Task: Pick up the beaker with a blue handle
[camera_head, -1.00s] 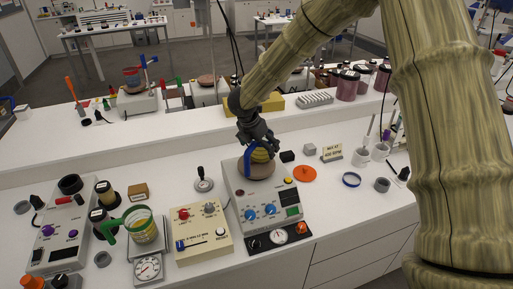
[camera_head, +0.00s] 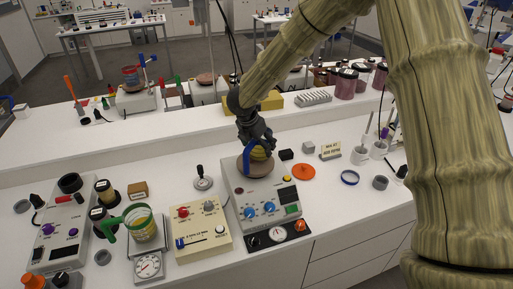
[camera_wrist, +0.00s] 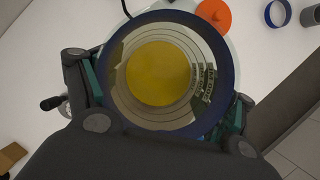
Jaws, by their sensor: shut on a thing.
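The beaker with a blue handle (camera_head: 247,153) stands on the round brown plate of a white device (camera_head: 232,192) in the head view. Yellow contents show through its wall. My gripper (camera_head: 257,143) is over the beaker from above and is shut on it. In the wrist view the beaker (camera_wrist: 222,72) fills the middle, seen from above with a blue rim and yellow inside. My gripper (camera_wrist: 160,100) has a finger on each side of it. The handle is hidden in the wrist view. I cannot tell whether the beaker's base touches the plate.
A beaker with a green handle (camera_head: 141,224) stands on a scale at the left. A cream control box (camera_head: 201,230) is beside the device. A raised white shelf runs behind.

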